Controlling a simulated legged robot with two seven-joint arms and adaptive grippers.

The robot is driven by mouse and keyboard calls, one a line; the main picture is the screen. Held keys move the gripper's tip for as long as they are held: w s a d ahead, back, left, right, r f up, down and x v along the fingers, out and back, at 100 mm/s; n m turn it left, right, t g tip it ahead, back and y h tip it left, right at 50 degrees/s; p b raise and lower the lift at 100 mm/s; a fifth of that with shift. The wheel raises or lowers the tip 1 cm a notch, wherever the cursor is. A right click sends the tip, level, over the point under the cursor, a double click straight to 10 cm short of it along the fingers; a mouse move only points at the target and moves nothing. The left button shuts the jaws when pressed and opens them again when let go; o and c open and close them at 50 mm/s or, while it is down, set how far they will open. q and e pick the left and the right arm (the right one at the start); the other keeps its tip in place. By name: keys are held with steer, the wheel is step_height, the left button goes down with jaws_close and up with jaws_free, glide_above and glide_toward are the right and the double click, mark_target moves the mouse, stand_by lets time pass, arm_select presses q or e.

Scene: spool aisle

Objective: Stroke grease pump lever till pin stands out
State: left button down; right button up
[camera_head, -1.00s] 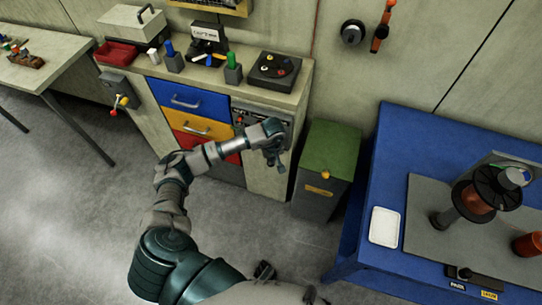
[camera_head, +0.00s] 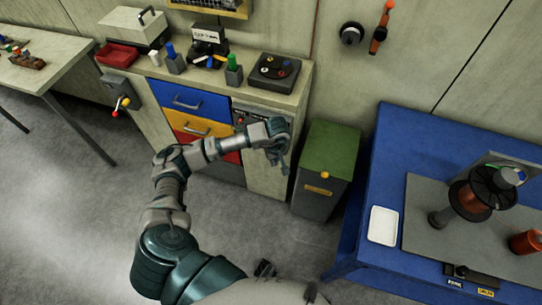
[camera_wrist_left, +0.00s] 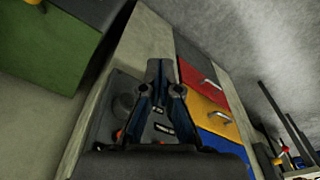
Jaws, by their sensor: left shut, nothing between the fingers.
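A grey wall box with a short lever (camera_head: 122,103), carrying red and yellow knobs, is on the cabinet's left side in the head view. The knobs also show at the lower right of the left wrist view (camera_wrist_left: 284,157). I cannot tell whether this is the grease pump lever, and I make out no pin. My left gripper (camera_head: 282,168) is shut and empty in front of the cabinet's right part. In the left wrist view its fingers (camera_wrist_left: 158,70) meet in front of a dark control panel (camera_wrist_left: 122,104), which they partly cover.
The cabinet has blue (camera_head: 190,101), yellow and red drawers. A green-lidded bin (camera_head: 330,148) stands close to the right of my left gripper. A blue table (camera_head: 385,190) with a spool (camera_head: 487,193) is farther right. Open floor (camera_head: 80,210) lies at the left.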

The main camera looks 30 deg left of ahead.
arm_select(q)
step_height(320, 180, up, 8)
steer(key=shift+s+d, duration=0.25)
steer(key=shift+d, duration=0.05)
steer(key=shift+f, duration=0.1)
stand_by(1.0)
